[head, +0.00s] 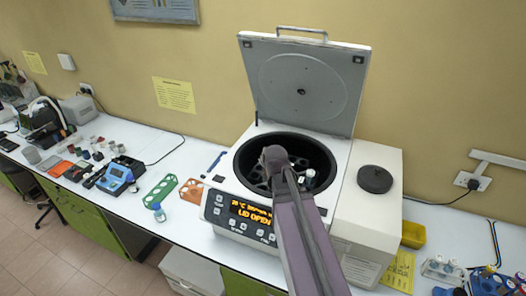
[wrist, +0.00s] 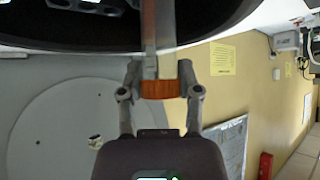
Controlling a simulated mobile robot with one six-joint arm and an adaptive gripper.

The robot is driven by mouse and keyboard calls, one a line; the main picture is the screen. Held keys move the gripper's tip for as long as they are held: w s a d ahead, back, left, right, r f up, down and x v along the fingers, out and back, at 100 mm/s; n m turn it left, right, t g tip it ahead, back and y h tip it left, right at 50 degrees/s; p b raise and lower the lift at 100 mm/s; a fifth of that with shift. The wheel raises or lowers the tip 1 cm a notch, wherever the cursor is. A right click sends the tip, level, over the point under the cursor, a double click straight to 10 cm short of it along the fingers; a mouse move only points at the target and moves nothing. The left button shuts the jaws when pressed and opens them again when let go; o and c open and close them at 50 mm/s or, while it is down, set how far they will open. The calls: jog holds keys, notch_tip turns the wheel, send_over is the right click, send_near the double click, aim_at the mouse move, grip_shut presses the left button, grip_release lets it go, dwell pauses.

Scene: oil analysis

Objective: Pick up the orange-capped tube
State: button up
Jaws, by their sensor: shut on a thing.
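In the wrist view, my gripper (wrist: 160,82) is shut on the orange-capped tube. Its orange cap (wrist: 157,89) sits between the two fingers. The clear, brownish tube body (wrist: 150,35) runs from the cap to the top edge of the picture, across the dark bowl and its rim. Its far end is out of view, so I cannot tell whether it is in a rotor slot. In the head view, my arm reaches over the open centrifuge (head: 232,192) and hides the tube and the fingers.
The centrifuge lid (head: 302,85) stands raised behind the bowl. A black round knob (head: 375,179) is on the housing at right. A yellow bin (head: 414,234) is at right.

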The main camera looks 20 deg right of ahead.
jog(key=shift+s+a, duration=0.15)
jog(key=shift+s, duration=0.65)
jog(key=shift+s+a, duration=0.15)
jog(key=shift+s, duration=0.65)
jog(key=shift+d+r, duration=0.1)
jog(key=shift+r, duration=0.05)
